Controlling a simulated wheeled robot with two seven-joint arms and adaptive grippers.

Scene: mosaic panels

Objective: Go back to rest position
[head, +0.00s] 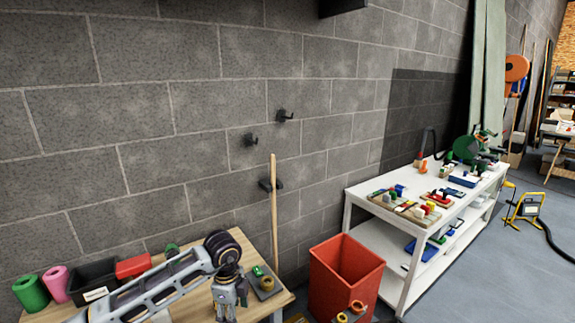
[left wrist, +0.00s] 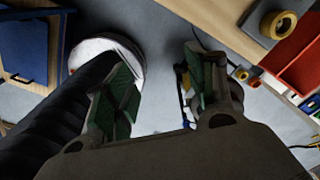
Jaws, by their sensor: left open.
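My left arm reaches in from the lower left in the head view, over the wooden table (head: 200,303). My left gripper (head: 228,312) hangs at its end, pointing down near the table's front. In the left wrist view the left gripper (left wrist: 158,90) has its two green-padded fingers wide apart. Only grey floor and nothing held shows between them. My right gripper is in neither view.
The wooden table holds a green roll (head: 31,293), a pink roll (head: 56,284), a black bin (head: 93,279) and a grey plate (head: 268,290). A red bin (head: 345,285) stands right of it. Beyond is a white workbench (head: 408,226) with mosaic panels.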

